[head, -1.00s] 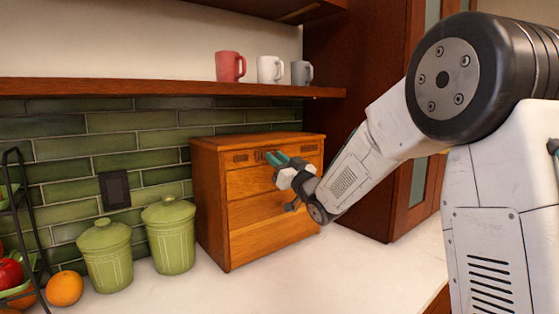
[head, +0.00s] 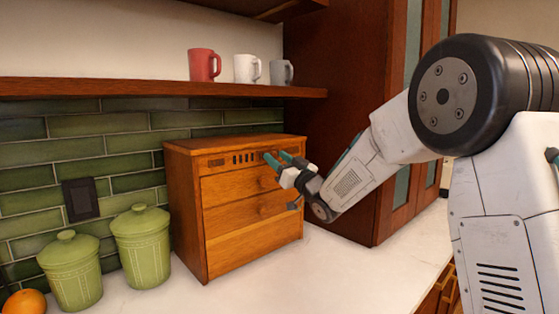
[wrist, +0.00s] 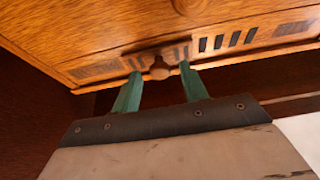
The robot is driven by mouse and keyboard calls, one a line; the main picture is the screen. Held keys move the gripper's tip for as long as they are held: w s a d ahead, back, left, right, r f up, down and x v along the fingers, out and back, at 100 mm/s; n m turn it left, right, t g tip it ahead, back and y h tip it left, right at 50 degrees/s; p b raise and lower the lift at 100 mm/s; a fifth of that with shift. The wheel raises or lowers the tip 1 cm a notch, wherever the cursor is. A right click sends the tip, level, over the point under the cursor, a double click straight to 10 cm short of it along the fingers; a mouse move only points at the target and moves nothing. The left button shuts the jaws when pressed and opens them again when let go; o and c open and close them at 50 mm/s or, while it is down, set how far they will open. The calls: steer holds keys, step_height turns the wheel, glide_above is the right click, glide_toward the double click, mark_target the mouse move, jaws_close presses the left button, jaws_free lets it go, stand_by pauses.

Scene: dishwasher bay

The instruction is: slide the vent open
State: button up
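The vent (head: 244,157) is a slotted strip along the top front of a wooden drawer box. Several dark slots show uncovered to the left of my gripper; the wrist view shows these vent slots (wrist: 227,40) on its right. A wooden slide with a round knob (wrist: 160,70) lies beside them. My gripper (head: 274,160) is at the front of the strip. In the wrist view my gripper (wrist: 161,72) has its two green fingers apart, one on each side of the knob, with gaps visible. The head view hides the knob behind the fingers.
The drawer box (head: 255,240) stands on a pale counter (head: 330,275). Green lidded canisters (head: 142,245) stand to its left. A shelf (head: 130,91) with three mugs runs above. A tall cabinet (head: 345,130) rises at the right. The counter in front is clear.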

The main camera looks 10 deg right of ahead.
steer(key=shift+s, duration=0.1)
steer(key=v, duration=0.7)
steer(key=shift+s+d, duration=0.2)
steer(key=shift+d, duration=0.05)
steer(key=shift+f, duration=0.2)
